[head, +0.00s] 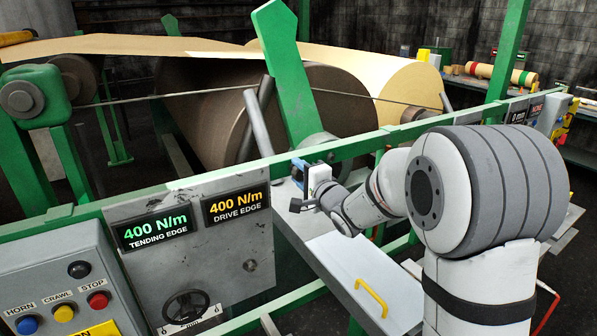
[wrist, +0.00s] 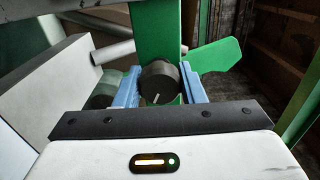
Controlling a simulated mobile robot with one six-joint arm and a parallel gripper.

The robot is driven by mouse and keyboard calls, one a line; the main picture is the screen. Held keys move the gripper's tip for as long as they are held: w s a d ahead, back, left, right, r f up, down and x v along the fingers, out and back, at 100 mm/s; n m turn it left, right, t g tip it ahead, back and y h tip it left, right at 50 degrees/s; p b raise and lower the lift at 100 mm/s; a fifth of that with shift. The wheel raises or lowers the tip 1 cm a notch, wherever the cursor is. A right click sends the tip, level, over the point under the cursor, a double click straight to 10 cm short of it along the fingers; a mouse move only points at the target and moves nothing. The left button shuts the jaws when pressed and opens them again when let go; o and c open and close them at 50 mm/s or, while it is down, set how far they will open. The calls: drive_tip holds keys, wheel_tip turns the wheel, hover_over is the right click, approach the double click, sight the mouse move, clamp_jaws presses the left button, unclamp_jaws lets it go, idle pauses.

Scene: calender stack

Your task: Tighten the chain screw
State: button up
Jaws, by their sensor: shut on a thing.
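A dark round knob (wrist: 160,82) with a white index line sits in front of a green upright in the wrist view. I take it to be the chain screw. My gripper (wrist: 159,88) has its blue fingers on both sides of the knob and is shut on it. The white line points down and slightly left. In the head view my gripper (head: 303,172) is at the green rail, and the knob is hidden there. A panel has a tending edge display (head: 156,230) reading 400 N/m in green and a drive edge display (head: 237,203) reading 400 N/m in amber.
A large roll (head: 330,100) stands behind the green rail (head: 360,145). A control box (head: 60,280) with horn, crawl and stop buttons is at the lower left. A grey lid with a yellow handle (head: 371,298) lies below my arm. A handwheel (head: 186,307) is under the displays.

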drive_tip(key=shift+f, duration=0.3)
drive_tip(key=o, duration=1)
drive_tip(key=shift+r, duration=0.2)
drive_tip(key=shift+s, duration=0.1)
drive_tip(key=b+v, duration=0.2)
drive_tip(key=v, duration=0.5)
drive_tip(key=shift+s+d, duration=0.25)
drive_tip(key=shift+s, duration=0.05)
